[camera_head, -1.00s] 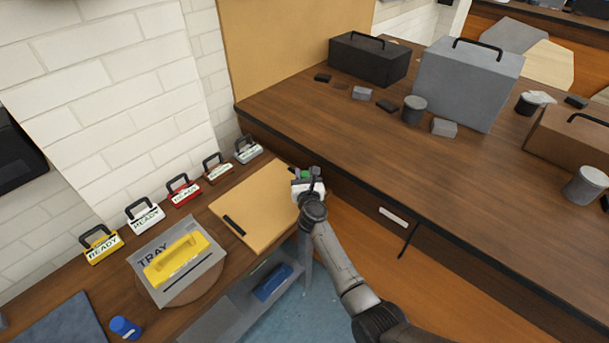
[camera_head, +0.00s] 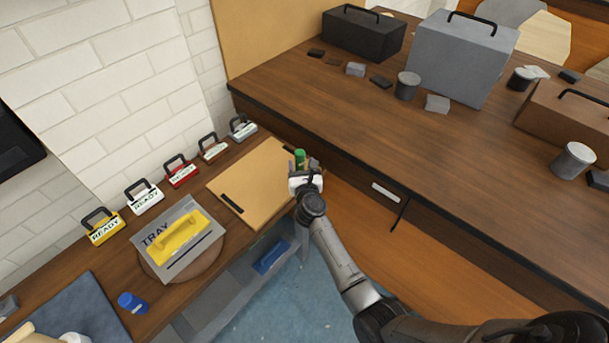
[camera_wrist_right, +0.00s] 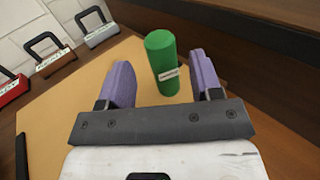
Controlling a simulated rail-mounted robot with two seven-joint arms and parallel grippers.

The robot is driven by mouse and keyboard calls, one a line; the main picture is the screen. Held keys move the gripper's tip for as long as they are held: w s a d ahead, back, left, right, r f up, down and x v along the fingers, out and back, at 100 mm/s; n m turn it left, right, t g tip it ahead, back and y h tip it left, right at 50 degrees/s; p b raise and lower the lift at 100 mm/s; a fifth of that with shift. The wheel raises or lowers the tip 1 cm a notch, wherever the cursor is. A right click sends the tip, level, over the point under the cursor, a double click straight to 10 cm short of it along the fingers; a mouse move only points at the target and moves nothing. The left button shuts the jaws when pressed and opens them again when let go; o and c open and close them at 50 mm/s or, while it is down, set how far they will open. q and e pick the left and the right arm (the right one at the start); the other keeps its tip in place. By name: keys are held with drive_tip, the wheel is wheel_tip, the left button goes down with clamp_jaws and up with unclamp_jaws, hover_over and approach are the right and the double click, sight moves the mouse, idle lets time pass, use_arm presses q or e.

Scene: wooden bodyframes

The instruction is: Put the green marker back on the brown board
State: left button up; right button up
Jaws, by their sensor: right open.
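The green marker (camera_head: 299,157) stands upright at the right part of the tan-brown board (camera_head: 255,185). In the right wrist view the green marker (camera_wrist_right: 162,62) stands between the two purple fingers, with gaps at both sides. My right gripper (camera_head: 303,170) is open around it; in the wrist view it (camera_wrist_right: 163,85) shows from behind. The board (camera_wrist_right: 65,115) also shows there, under the fingers. The marker's base appears to rest on the board. My left gripper is not in view.
A row of READY-labelled blocks with handles (camera_head: 182,173) lines the wall behind. A grey tray (camera_head: 205,246) with a yellow handled piece (camera_head: 176,238) and a blue cup (camera_head: 132,302) are to the left. A higher counter (camera_head: 330,110) rises right of the board.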

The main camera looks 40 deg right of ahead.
drive_tip(key=v, duration=0.6)
drive_tip(key=shift+p, duration=0.45)
drive_tip(key=s+a+n+y, duration=0.6)
drive_tip(key=a+n+y, duration=0.2)
drive_tip(key=n, duration=0.7)
drive_tip(key=s+a+n+y, duration=0.6)
drive_tip(key=a+n+y, duration=0.2)
drive_tip(key=n, duration=0.6)
drive_tip(key=s+d+f+n+g+h, duration=0.1)
drive_tip(key=s+n+g, duration=0.5)
drive_tip(key=s, duration=0.6)
drive_tip(key=s+d+f+n+g+h, duration=0.1)
drive_tip(key=s+f+n+g+h, duration=0.3)
drive_tip(key=s+n, duration=0.5)
drive_tip(key=s+g+h, duration=0.1)
drive_tip(key=s, duration=0.2)
drive_tip(key=shift+g+h, duration=0.3)
drive_tip(key=shift+g, duration=0.1)
